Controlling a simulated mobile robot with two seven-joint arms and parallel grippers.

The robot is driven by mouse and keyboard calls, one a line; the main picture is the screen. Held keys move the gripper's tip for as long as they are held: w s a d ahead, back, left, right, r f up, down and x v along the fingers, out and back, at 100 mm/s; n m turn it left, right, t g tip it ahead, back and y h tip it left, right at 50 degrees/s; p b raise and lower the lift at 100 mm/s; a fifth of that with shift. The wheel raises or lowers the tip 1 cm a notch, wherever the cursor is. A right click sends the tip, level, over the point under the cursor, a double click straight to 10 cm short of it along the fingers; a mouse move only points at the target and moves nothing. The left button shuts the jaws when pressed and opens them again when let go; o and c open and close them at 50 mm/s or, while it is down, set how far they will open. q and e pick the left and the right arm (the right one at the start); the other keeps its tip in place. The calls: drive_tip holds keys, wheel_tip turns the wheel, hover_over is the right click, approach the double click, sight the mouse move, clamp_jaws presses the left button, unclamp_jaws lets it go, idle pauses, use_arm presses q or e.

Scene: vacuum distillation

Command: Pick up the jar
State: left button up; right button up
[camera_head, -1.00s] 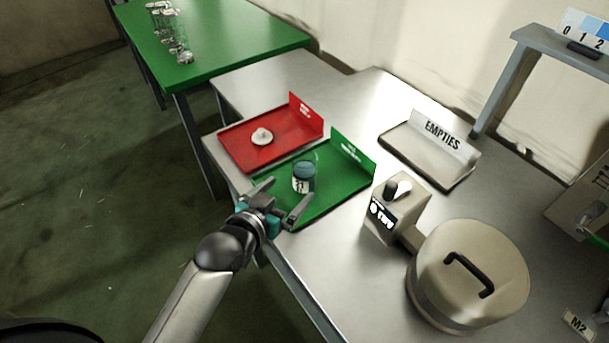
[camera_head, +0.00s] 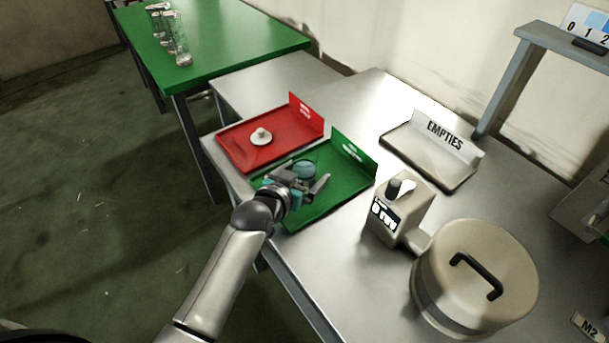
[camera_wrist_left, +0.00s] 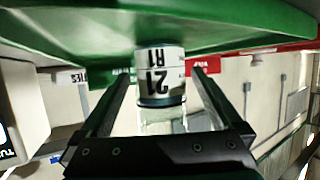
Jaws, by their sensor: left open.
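The jar (camera_head: 305,168) has a teal lid and stands on the green tray (camera_head: 318,207). In the head view my left gripper and wrist hide most of its body. My left gripper (camera_head: 303,180) is open, with its fingers reaching over the tray at the jar. In the left wrist view, which is upside down, the jar (camera_wrist_left: 160,72) shows a white label with "21" and "R1". It appears between the two open fingers, near their tips, with a gap on each side. My right gripper is not in view.
A red tray (camera_head: 233,150) with a white round piece (camera_head: 260,136) lies beside the green tray. A beige device (camera_head: 398,209) and a lidded round vessel (camera_head: 474,274) stand to the right. The "EMPTIES" tray (camera_head: 408,155) is bare.

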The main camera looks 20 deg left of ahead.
use_arm(q)
drive_tip(key=shift+r, duration=0.1)
clamp_jaws()
idle(0.7)
